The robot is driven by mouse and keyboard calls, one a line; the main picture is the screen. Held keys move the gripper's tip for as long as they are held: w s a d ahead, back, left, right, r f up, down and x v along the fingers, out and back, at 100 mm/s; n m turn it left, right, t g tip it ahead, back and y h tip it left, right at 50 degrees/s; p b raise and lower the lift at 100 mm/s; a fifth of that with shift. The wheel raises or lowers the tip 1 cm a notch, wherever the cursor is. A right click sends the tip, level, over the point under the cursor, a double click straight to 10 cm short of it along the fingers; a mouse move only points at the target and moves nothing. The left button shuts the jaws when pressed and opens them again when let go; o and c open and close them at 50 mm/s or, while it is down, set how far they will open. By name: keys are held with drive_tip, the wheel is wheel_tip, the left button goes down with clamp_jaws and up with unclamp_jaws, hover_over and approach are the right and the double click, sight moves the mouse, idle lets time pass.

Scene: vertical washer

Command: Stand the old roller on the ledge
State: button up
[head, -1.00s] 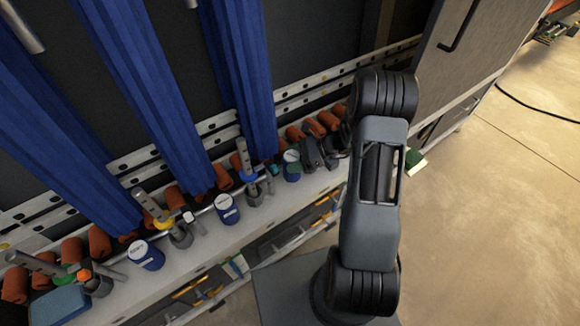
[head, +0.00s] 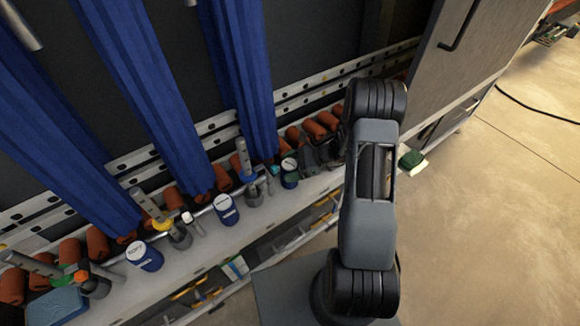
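The ledge (head: 200,257) is a light grey shelf running diagonally along the foot of the dark wall panel. Several orange-brown rollers lie in a row at its back, among them one at the far left (head: 12,286) and one near my arm (head: 314,130). I cannot tell which is the old roller. My arm rises in front of the ledge's right end and hides part of it. Dark shapes (head: 310,158) just left of the arm may be my gripper. They are too small and dark to show whether it is open or holding anything.
Blue curtains (head: 155,95) hang above. A grey cabinet (head: 460,55) stands right. The floor at right is mostly open.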

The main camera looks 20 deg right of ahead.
drive_tip(key=shift+o, duration=1)
drive_tip(key=shift+r, duration=0.3)
drive_tip(key=v, duration=1.1)
drive_tip(key=s+a+r+n+h, duration=0.5)
drive_tip(key=s+r+n+h, duration=0.1)
drive_tip(key=n, duration=0.4)
drive_tip(key=s+a+r+n+h, duration=0.4)
drive_tip(key=s+r+n+h, duration=0.3)
drive_tip(key=s+r+n, duration=0.1)
drive_tip(key=shift+s+a+r+n+p, duration=0.3)
drive_tip(key=shift+r+n, duration=0.45)
drive_tip(key=shift+n, duration=0.45)
drive_tip(key=shift+r, duration=0.15)
